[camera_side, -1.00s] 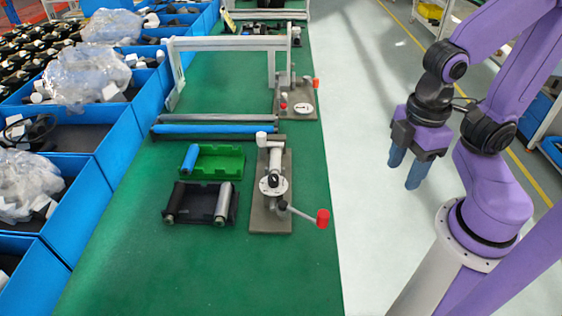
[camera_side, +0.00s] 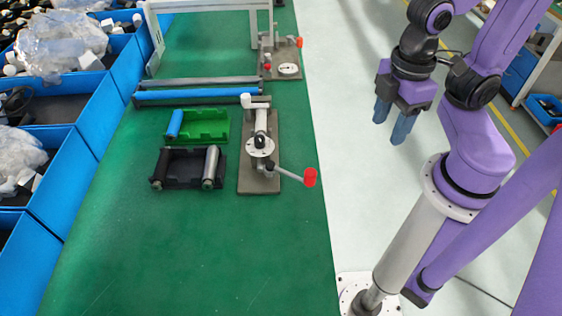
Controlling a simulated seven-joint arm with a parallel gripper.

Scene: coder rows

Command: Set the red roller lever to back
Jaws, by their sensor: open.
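The lever with the red roller end (camera_side: 310,177) sticks out to the right from the near fixture (camera_side: 258,183), a grey plate with a white round dial on the green table. Its metal rod slants slightly down from the pivot to the red end, which reaches near the table's right edge. My gripper (camera_side: 391,122) hangs to the right of the table over the pale floor. Its two blue fingers are apart, with nothing between them, and it is clear of the lever.
A far fixture (camera_side: 281,70) also has a red-ended lever (camera_side: 299,42). A green tray (camera_side: 207,130) and a black tray (camera_side: 187,170) hold rollers left of the near fixture. A blue roller bar (camera_side: 190,95) lies behind them. Blue bins (camera_side: 75,125) line the left. The front table is clear.

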